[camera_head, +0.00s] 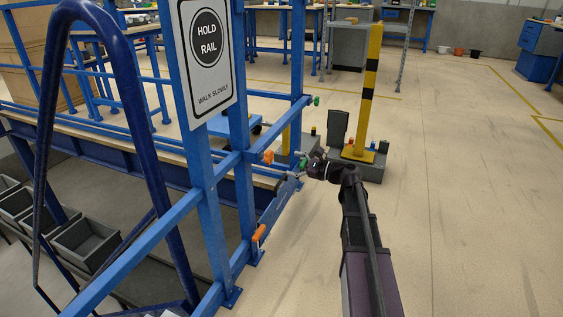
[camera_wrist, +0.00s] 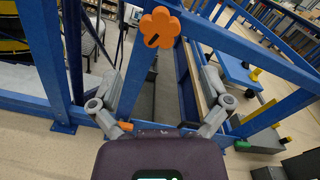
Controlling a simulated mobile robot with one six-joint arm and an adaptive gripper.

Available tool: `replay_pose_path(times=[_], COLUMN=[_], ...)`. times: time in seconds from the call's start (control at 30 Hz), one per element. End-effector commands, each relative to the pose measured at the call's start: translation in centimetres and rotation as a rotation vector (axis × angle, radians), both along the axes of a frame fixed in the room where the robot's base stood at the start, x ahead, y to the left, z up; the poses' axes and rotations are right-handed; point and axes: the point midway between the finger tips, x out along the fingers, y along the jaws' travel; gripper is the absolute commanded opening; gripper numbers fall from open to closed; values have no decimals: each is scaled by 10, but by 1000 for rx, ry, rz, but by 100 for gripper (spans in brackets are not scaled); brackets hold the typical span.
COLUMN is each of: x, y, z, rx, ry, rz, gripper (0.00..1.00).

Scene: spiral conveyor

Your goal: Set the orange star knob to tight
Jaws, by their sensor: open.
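The orange star knob (camera_wrist: 160,27) shows large near the top of the wrist view, mounted on the blue frame. A short dark mark on its face points to the lower left. No tight or loose label can be read. In the head view, an orange knob (camera_head: 267,157) on the rail looks like the same one. My gripper (camera_head: 306,166) is just right of it. In the wrist view, my gripper (camera_wrist: 160,85) has its fingers spread apart with nothing between them. The knob lies beyond the fingertips, apart from them.
An orange handle (camera_head: 259,233) sits low on the blue post. A yellow-black bollard (camera_head: 371,85) stands behind my gripper. A hold-rail sign (camera_head: 208,55) hangs at left. Floor at right is clear.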

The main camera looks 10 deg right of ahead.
Motion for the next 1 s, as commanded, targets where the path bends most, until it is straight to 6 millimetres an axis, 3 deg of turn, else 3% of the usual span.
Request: replay_pose_path(times=[0.33,1.0], x=[-19,-22], y=[-26,-25], z=[0,0], rx=[0,-15], ry=[0,-1], rz=[0,6], gripper=[98,98])
